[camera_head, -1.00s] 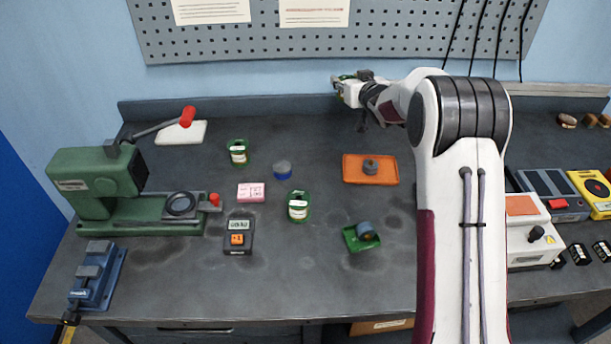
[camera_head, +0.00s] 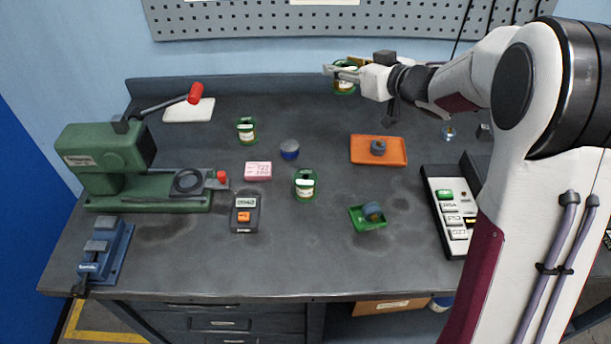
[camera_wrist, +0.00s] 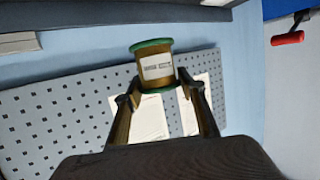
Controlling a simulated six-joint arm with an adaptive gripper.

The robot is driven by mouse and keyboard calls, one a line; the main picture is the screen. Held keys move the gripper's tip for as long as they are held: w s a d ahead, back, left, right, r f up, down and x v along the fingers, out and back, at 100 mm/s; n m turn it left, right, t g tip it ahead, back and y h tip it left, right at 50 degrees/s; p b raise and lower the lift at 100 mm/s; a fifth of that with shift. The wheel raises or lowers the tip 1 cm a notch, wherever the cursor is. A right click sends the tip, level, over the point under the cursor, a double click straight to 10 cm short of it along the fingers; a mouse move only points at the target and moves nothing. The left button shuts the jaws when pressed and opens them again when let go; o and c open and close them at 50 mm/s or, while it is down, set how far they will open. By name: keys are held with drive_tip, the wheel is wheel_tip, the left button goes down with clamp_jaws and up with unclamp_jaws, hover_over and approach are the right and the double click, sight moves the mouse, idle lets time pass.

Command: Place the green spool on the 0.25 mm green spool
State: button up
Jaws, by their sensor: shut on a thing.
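My gripper (camera_head: 346,72) is shut on a green spool (camera_head: 345,86) and holds it high above the back of the bench, near the pegboard. In the wrist view the held spool (camera_wrist: 155,66) has green flanges, a brownish winding and a white label, and sits between the fingertips (camera_wrist: 156,84). Two other green spools with white labels stand on the bench: one at the back left (camera_head: 247,130) and one nearer the middle (camera_head: 305,185). Their label text is too small to read.
A blue-grey item (camera_head: 289,149) and pink box (camera_head: 258,171) lie between the standing spools. An orange tray (camera_head: 400,158), green tray (camera_head: 358,222) and meter (camera_head: 246,222) are nearby. A green press (camera_head: 85,160) stands left. The front middle is clear.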

drive_tip(key=s+a+f+n+g+y, duration=0.1)
drive_tip(key=s+a, duration=0.3)
drive_tip(key=s, duration=0.4)
drive_tip(key=s+a+f+n+g+y, duration=0.2)
drive_tip(key=s+a+n+g+y, duration=0.1)
drive_tip(key=s, duration=0.4)
drive_tip(key=shift+s+a+n, duration=0.35)
drive_tip(key=shift+a+n, duration=0.15)
drive_tip(key=shift+a, duration=0.55)
drive_tip(key=shift+f, duration=0.2)
hover_over(306, 177)
drive_tip(key=shift+f, duration=3.05)
drive_tip(key=shift+f, duration=1.85)
drive_tip(key=shift+f, duration=0.15)
